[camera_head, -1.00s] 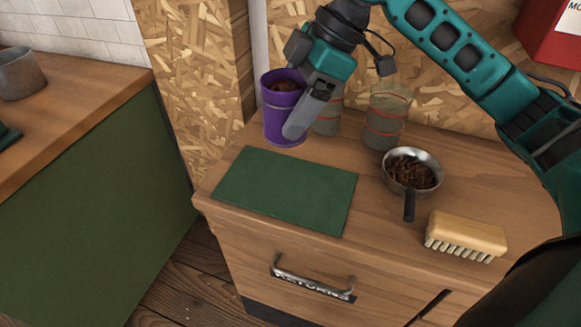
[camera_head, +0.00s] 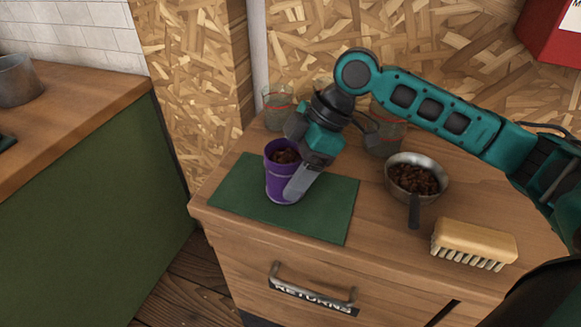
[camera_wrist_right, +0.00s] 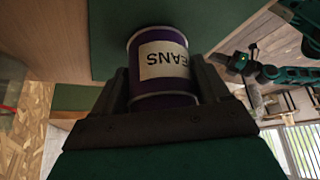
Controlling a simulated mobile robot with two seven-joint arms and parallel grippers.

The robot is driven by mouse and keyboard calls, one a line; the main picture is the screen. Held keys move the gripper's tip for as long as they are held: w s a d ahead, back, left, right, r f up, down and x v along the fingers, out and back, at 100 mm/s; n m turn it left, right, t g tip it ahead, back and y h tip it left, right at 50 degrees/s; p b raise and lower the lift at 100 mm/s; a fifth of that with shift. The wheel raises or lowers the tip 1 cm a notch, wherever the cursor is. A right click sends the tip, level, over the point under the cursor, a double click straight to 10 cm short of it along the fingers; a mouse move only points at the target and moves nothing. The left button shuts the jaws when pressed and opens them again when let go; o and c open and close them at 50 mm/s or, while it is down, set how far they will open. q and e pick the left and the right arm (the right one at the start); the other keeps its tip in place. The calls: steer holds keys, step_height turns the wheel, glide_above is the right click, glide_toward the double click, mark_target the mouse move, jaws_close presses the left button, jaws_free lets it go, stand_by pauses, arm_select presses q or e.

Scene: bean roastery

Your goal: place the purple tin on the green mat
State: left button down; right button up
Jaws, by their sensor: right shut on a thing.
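The purple tin (camera_head: 279,183) holds brown beans and is upright over the middle of the green mat (camera_head: 328,212). I cannot tell whether its base touches the mat. My right gripper (camera_head: 294,182) is shut on the tin from its right side. In the right wrist view the tin (camera_wrist_right: 160,62) sits between the two dark fingers (camera_wrist_right: 165,88), its "BEANS" label partly hidden, with the green mat (camera_wrist_right: 110,40) behind it. My left gripper does not show in the head view.
A metal pan of beans (camera_head: 416,179) and a wooden brush (camera_head: 473,243) stand to the right of the mat on the cabinet top. The mat's front is clear.

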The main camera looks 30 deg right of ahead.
steer(key=o, duration=0.8)
steer(key=shift+c, duration=0.2)
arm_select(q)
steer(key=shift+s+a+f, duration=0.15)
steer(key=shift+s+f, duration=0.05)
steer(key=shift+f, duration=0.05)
arm_select(e)
steer(key=o, duration=0.4)
arm_select(q)
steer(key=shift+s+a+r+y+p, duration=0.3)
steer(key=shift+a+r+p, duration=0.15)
steer(key=shift+p, duration=0.45)
arm_select(e)
steer(key=v, duration=1.2)
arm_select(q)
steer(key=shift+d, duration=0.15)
arm_select(e)
steer(key=shift+a, duration=0.1)
